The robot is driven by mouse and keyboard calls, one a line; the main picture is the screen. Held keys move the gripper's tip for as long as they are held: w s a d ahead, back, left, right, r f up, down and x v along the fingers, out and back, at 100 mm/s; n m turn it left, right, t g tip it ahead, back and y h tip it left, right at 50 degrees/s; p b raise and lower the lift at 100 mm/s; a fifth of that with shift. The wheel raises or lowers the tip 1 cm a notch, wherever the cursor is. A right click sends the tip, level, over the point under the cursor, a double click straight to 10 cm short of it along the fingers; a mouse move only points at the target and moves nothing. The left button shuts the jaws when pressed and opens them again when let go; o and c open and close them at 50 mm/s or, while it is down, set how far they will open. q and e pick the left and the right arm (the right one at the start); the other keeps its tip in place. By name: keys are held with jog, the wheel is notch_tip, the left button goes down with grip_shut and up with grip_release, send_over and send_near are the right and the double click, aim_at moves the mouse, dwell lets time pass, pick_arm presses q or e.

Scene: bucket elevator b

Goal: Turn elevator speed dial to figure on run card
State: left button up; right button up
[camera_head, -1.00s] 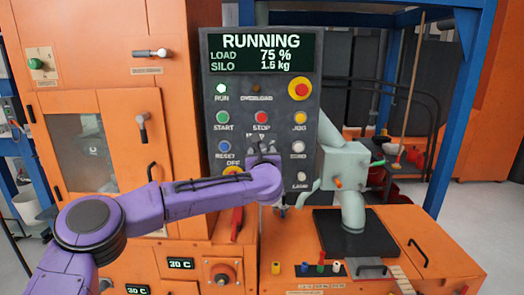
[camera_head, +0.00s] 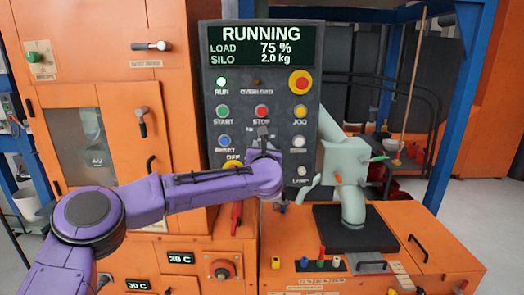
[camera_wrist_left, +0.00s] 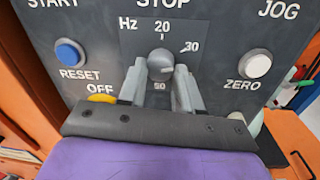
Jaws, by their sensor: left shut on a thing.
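The grey speed dial (camera_wrist_left: 160,66) shows in the left wrist view on the dark control panel (camera_wrist_left: 100,25), with Hz figures 20, 30 and 50 around it. My left gripper (camera_wrist_left: 160,76) is shut on the dial, one finger on each side. I cannot read exactly where the dial points. In the head view, my left gripper (camera_head: 264,135) reaches the panel below STOP, and its arm hides the dial. The panel screen (camera_head: 261,46) reads RUNNING, load 75 %, silo 2.0 kg. No run card is legible. My right gripper is not in view.
STOP (camera_head: 261,111), JOG (camera_head: 300,111) and RESET (camera_head: 224,140) buttons surround the dial area. A red and yellow button (camera_head: 300,81) sits upper right. A pale green machine part (camera_head: 345,162) stands right of the panel. Orange cabinets (camera_head: 90,22) flank the left.

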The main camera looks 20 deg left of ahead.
pick_arm(q)
jog(key=shift+m, duration=4.9)
jog(key=o, duration=1)
jog(key=shift+o, duration=0.2)
jog(key=shift+s+f, duration=0.1)
jog(key=shift+s, duration=0.05)
